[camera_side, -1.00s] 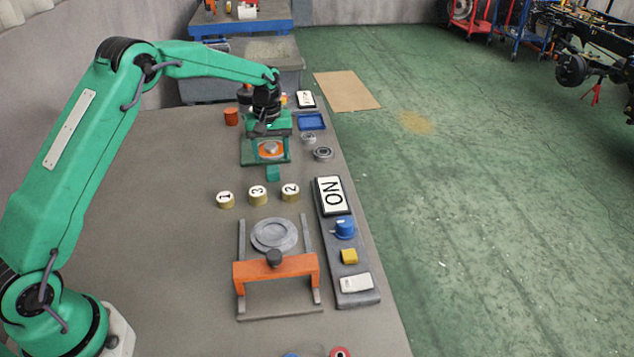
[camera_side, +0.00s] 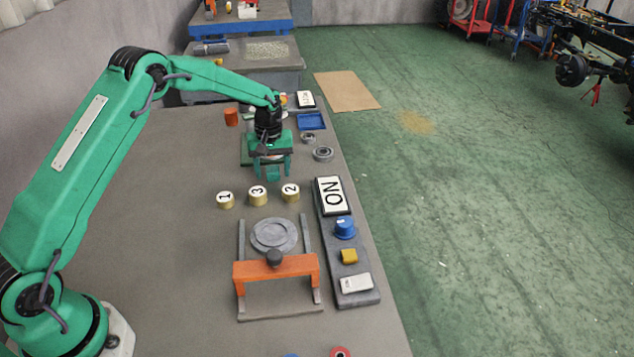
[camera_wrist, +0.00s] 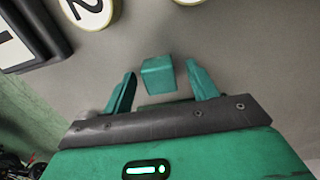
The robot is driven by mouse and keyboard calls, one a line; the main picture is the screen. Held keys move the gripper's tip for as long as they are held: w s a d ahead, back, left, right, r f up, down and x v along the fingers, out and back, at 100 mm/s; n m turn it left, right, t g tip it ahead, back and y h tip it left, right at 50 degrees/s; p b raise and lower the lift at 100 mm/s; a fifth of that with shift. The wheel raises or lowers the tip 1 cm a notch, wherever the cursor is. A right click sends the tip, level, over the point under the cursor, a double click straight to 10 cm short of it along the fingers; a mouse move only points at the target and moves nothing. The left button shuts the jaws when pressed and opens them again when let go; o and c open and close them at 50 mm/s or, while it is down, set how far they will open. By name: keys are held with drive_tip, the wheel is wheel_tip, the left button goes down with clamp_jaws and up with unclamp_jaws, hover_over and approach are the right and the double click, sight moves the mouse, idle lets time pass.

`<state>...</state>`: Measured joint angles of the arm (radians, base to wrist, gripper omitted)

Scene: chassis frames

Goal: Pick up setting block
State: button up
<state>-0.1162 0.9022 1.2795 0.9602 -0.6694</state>
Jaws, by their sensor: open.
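The setting block, a small teal block (camera_side: 273,173), sits on the grey table behind the numbered round pieces. In the wrist view the block (camera_wrist: 158,76) shows between the tips of the two green fingers, with a visible gap on each side. My gripper (camera_side: 273,169) is open and points down over the block, its fingers on either side of it. In the wrist view my gripper (camera_wrist: 160,82) holds nothing. Whether the fingertips reach down to the table is hard to tell.
Round pieces marked 1 (camera_side: 225,200), 3 (camera_side: 258,195) and 2 (camera_side: 290,193) stand just in front. An orange-barred fixture (camera_side: 275,270) and a grey control panel (camera_side: 358,299) are nearer. Behind are an orange cylinder (camera_side: 231,117), bearings (camera_side: 323,154) and a blue tray (camera_side: 311,121).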

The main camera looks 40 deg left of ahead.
sight(274, 170)
drive_tip(key=c, duration=1.2)
drive_tip(key=shift+o, duration=0.2)
drive_tip(key=shift+r, duration=0.2)
drive_tip(key=shift+r, duration=0.55)
drive_tip(key=r, duration=0.3)
drive_tip(key=shift+s+d+r, duration=0.1)
drive_tip(key=shift+d+r, duration=0.05)
drive_tip(key=shift+d, duration=0.2)
drive_tip(key=s+d+r, duration=0.4)
drive_tip(key=d+r, duration=0.2)
drive_tip(key=d, duration=0.4)
drive_tip(key=shift+s+r, duration=0.15)
drive_tip(key=shift+s, duration=0.15)
